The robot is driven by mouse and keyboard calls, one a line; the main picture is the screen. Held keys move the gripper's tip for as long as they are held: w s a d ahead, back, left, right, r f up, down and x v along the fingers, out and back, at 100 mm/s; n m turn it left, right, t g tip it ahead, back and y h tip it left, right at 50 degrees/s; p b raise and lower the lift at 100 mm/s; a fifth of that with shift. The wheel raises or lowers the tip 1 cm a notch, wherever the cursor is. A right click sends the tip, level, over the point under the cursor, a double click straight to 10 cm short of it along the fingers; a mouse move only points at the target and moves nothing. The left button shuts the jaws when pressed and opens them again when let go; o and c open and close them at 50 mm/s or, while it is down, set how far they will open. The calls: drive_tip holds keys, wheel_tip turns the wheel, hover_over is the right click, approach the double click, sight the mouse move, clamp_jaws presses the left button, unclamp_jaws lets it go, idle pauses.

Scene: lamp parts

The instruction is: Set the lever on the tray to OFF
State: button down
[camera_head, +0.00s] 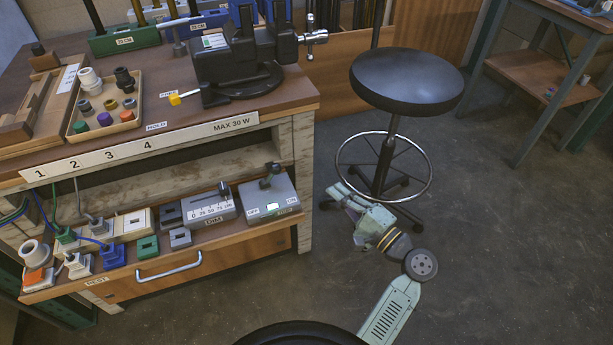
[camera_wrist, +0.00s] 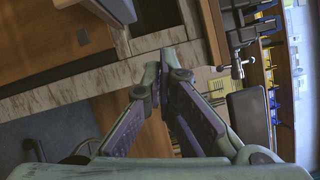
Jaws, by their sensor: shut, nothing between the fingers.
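The lever (camera_head: 271,170) is a short dark handle with a dark knob on top of a grey box (camera_head: 284,190). The box stands at the right end of the low shelf tray (camera_head: 218,236). Its front is marked OFF at the left and ON at the right, with a small pale green window between. The handle seems to lean slightly right, toward ON. My gripper (camera_head: 338,191) is right of the box, apart from it, in front of the stool base. In the wrist view my gripper (camera_wrist: 157,77) is shut and empty; I cannot make out the lever there.
The bench top (camera_head: 150,112) overhangs the shelf, with a vise (camera_head: 240,60) above. A stool (camera_head: 407,82) stands close behind my gripper.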

sight(271, 176)
drive_tip(key=w+a+r+p, duration=0.2)
drive_tip(key=w+a, duration=0.3)
drive_tip(key=a, duration=0.4)
drive_tip(key=shift+w+a+p, duration=0.35)
drive_tip(key=shift+p, duration=0.5)
drive_tip(key=shift+r, duration=0.15)
drive_tip(key=shift+a+r+n, duration=0.1)
drive_tip(key=shift+r+n, duration=0.05)
drive_tip(key=shift+n, duration=0.25)
